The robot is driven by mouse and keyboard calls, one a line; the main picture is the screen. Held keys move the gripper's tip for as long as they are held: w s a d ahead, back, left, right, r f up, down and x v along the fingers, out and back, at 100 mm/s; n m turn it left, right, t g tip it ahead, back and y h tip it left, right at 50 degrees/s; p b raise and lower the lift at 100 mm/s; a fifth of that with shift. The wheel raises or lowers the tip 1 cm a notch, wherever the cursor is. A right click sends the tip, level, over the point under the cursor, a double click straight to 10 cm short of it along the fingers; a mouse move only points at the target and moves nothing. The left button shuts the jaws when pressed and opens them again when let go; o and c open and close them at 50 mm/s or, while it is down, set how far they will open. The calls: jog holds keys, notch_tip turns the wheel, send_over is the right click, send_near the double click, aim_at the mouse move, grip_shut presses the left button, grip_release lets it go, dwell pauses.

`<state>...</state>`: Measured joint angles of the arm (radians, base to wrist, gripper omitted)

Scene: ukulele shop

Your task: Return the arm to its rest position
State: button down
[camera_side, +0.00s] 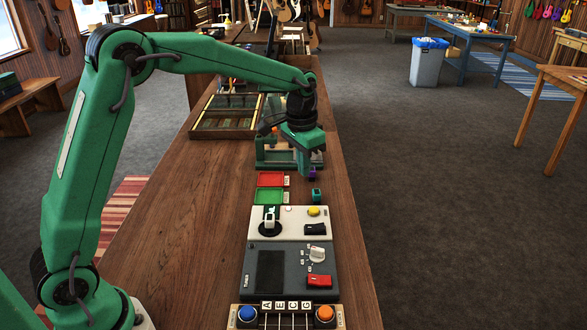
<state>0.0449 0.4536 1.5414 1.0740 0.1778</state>
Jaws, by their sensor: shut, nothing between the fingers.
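My green arm reaches from the lower left over the wooden bench (190,220). My gripper (306,172) hangs down at the arm's end, over the bench near its right edge. It is shut and holds nothing. A small purple block (312,172) shows right by the fingertips; I cannot tell whether they touch it. A small teal block (316,195) stands on the bench in front of the gripper, apart from it.
A red tray (270,180) and a green tray (268,196) lie left of the teal block. A white and grey device panel (270,262) with buttons is nearer. A compartmented wooden case (205,133) and a teal frame (262,160) stand behind. The bench's left part is clear.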

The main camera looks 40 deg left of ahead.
jog(key=s+a+r+n+t, duration=0.1)
jog(key=s+r+t, duration=0.1)
jog(key=s+r, duration=0.85)
jog(key=s+a+f+n+t, duration=0.1)
jog(key=s+f+t, duration=0.1)
jog(key=s, duration=1.6)
jog(key=shift+a+f+n+t, duration=0.15)
jog(key=shift+f+n+t, duration=0.15)
jog(key=shift+t, duration=0.1)
